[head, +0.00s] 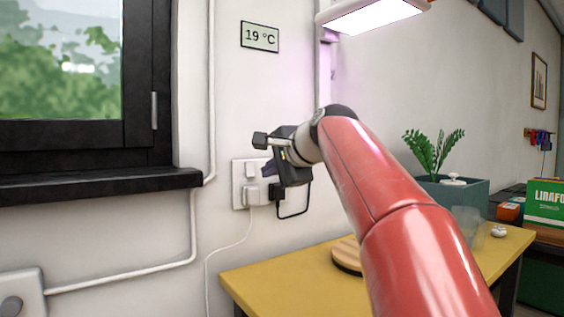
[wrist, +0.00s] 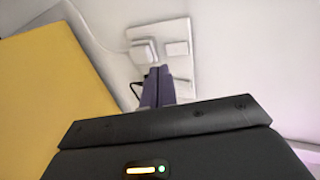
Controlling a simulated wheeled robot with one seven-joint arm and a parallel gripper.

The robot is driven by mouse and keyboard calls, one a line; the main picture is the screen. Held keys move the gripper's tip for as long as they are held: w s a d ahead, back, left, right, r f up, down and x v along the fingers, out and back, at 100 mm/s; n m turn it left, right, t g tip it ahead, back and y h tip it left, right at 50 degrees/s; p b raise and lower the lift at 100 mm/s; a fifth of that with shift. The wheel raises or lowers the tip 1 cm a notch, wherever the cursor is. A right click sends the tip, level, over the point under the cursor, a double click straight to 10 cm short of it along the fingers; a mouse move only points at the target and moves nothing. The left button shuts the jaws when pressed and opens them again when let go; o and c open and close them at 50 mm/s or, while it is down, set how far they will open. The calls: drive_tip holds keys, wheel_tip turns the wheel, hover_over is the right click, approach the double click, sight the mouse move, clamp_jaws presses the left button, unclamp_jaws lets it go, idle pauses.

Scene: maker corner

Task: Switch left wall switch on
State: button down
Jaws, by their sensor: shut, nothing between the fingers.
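A white wall plate (head: 239,184) is on the wall right of the window. Its upper left rocker switch (head: 251,170) shows in the head view, and again in the wrist view (wrist: 177,48). I cannot tell whether it is on or off. A second rocker (wrist: 182,92) is partly in view beside my fingers; in the head view my gripper hides that side. My gripper (head: 268,174) is shut and empty, just in front of the plate's right part. Its purple fingers (wrist: 159,70) point at the plate in the wrist view. Contact cannot be told.
A white plug (head: 251,195) with a cable sits in the plate's lower left, and a black plug (head: 277,192) is beside it. A black window sill (head: 100,185) juts out at left. A yellow table (head: 290,275) stands below, with a round wooden board (head: 346,256).

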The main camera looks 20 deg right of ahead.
sight(250, 175)
drive_tip(key=x, duration=0.3)
drive_tip(key=r+p+x, duration=0.1)
drive_tip(key=x, duration=0.2)
drive_tip(key=shift+w+r, duration=0.1)
drive_tip(key=shift+w, duration=0.1)
drive_tip(key=shift+w+a+f+b, duration=0.1)
drive_tip(key=shift+f+b, duration=0.25)
drive_tip(key=shift+b, duration=0.25)
drive_tip(key=shift+r+t, duration=0.2)
drive_tip(key=shift+t, duration=0.1)
drive_tip(key=shift+r, duration=0.1)
